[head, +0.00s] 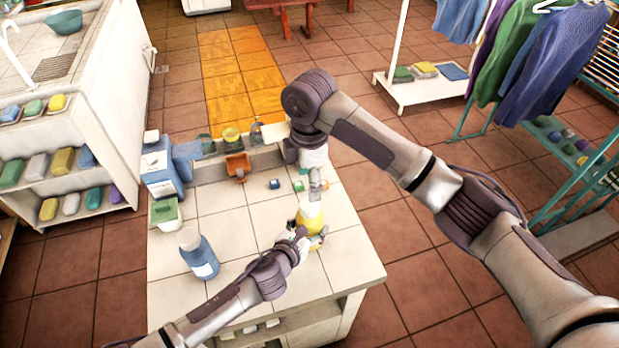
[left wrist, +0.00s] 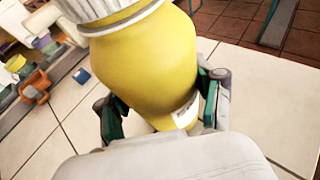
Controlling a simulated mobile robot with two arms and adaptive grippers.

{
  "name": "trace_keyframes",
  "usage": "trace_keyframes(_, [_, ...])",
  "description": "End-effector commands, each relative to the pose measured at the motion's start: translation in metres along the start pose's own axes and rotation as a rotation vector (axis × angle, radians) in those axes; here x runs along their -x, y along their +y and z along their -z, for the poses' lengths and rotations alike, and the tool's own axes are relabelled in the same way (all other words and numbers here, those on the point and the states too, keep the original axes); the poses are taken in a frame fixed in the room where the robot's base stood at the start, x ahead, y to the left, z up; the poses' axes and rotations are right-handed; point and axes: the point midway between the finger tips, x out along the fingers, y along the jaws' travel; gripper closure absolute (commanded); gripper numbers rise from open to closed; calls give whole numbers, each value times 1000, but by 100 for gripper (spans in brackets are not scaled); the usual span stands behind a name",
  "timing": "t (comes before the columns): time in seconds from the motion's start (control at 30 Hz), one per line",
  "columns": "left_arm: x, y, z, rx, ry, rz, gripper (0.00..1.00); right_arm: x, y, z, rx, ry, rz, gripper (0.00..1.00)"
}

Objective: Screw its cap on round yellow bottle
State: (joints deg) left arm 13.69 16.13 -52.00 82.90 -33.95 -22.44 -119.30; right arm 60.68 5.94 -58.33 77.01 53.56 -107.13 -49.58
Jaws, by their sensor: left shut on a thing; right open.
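The round yellow bottle (head: 309,219) stands upright near the right edge of the white tiled counter (head: 230,230). It also fills the middle of the left wrist view (left wrist: 150,62). My left gripper (head: 313,241) is shut around its lower body, with green-padded fingers on both sides. A white ribbed piece (left wrist: 100,14) sits at the bottle's top; it looks like the cap, but I cannot tell whether it is seated. My right gripper (head: 317,184) is open, pointing down just above the bottle's top. The arm partly hides the gap between them.
A blue bottle with a white top (head: 199,256) stands at the counter's front left. The counter's middle is clear.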

Motion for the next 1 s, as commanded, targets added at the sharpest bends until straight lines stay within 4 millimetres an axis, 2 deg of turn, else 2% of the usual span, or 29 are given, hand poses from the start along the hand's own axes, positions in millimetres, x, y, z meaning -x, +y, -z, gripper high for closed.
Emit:
trace_keyframes(0.47, [0, 0, 0, 0, 0, -1, 100, -4, 0, 0, 25, -1, 2, 31])
trace_keyframes(0.8, [0, 0, 0, 0, -1, -1, 100, -53, -1, -1, 24, -1, 4, 31])
trace_keyframes(1.0, [0, 0, 0, 0, -1, -1, 100, -74, 0, 0, 24, -1, 1, 31])
